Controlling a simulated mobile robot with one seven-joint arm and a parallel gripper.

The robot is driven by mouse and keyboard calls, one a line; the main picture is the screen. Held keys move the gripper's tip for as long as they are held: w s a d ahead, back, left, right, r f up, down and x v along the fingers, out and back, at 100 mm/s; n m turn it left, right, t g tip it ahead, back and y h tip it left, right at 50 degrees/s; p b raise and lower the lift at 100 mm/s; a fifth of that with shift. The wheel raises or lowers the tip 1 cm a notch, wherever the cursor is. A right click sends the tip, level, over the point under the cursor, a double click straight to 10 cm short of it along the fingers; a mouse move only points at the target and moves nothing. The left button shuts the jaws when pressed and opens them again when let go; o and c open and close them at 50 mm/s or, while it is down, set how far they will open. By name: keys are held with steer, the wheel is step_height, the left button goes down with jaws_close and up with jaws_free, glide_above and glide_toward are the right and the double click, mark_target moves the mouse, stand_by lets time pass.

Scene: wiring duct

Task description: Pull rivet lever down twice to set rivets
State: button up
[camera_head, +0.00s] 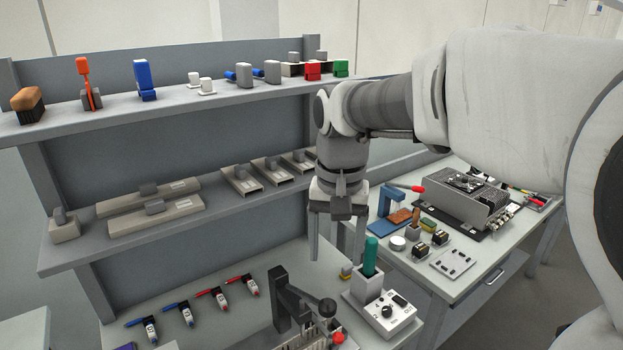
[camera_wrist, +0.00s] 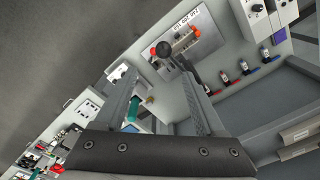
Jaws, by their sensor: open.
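A black lever with a round ball knob (camera_head: 327,307) stands on the near workbench at the bottom of the head view. It looks like the rivet lever and slopes down from a black upright post (camera_head: 281,300). In the wrist view the black knob (camera_wrist: 163,49) shows just beyond the fingertips, with its arm running to the right. My gripper (camera_head: 336,250) points down above the bench, up and slightly right of the knob in the head view. Its fingers (camera_wrist: 158,80) are apart with nothing between them, and they do not appear to touch the lever. The lever's lower parts are cut off in the head view.
A grey box with a green-handled tool (camera_head: 370,257) and a white control box (camera_head: 384,308) stand right of the lever. Shelves (camera_head: 145,226) rise behind. A second table (camera_head: 490,260) stands at right.

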mark_target(327, 316)
steer(key=f, duration=1.2)
steer(key=a+f, duration=0.1)
steer(key=f, duration=0.5)
steer(key=shift+w, duration=0.4)
steer(key=shift+d, duration=0.1)
steer(key=shift+r, duration=0.1)
jaws_close()
stand_by(0.4)
